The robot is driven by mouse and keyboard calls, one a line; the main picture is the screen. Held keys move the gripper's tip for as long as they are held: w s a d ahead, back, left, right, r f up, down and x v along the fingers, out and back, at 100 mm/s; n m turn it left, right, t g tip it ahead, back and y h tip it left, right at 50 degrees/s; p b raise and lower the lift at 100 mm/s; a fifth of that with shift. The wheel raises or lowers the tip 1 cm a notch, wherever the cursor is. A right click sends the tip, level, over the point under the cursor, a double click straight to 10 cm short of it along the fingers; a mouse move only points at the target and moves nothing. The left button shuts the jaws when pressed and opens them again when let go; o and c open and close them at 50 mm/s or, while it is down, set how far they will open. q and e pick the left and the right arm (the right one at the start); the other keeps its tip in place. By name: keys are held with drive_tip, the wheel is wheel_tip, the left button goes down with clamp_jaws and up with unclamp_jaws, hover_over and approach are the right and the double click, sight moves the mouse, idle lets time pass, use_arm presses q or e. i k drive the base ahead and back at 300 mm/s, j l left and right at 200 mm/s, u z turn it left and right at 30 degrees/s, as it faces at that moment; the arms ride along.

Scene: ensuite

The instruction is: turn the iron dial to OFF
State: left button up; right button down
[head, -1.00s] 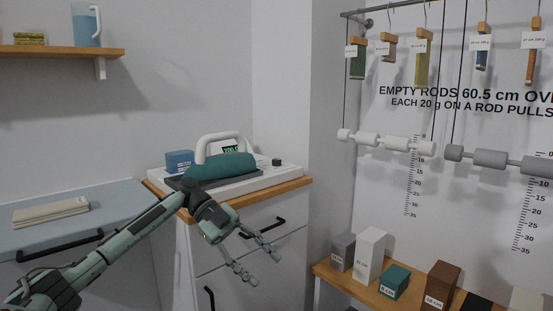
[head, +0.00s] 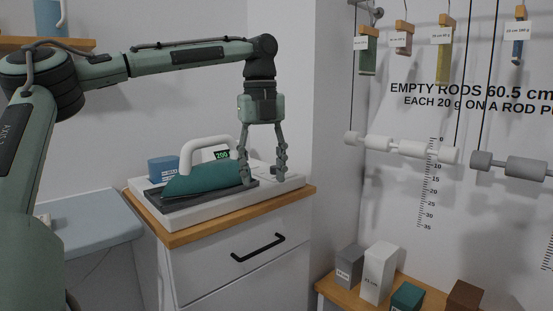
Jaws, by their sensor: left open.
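The iron has a teal body (head: 205,180) and a white arched handle (head: 188,152), and rests on a dark plate. A small display (head: 221,155) beside the handle reads 200 in green. The plate sits on a white base (head: 213,204) on the wooden cabinet top. My left gripper (head: 264,181) points straight down, open, over the right end of the base, just right of the iron's body. I cannot make out the dial; the fingers cover the area where a small dark knob stood. Whether a finger touches anything is unclear. My right gripper is out of view.
A blue box (head: 163,169) stands behind the iron at left. The wooden cabinet top (head: 240,218) has a bare front edge. A wall corner stands close right of the gripper. Hanging rods (head: 402,148) and a low shelf of blocks (head: 378,272) are further right.

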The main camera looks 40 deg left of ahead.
sight(272, 168)
drive_tip(key=i+j, duration=0.8)
drive_tip(key=j, duration=0.25)
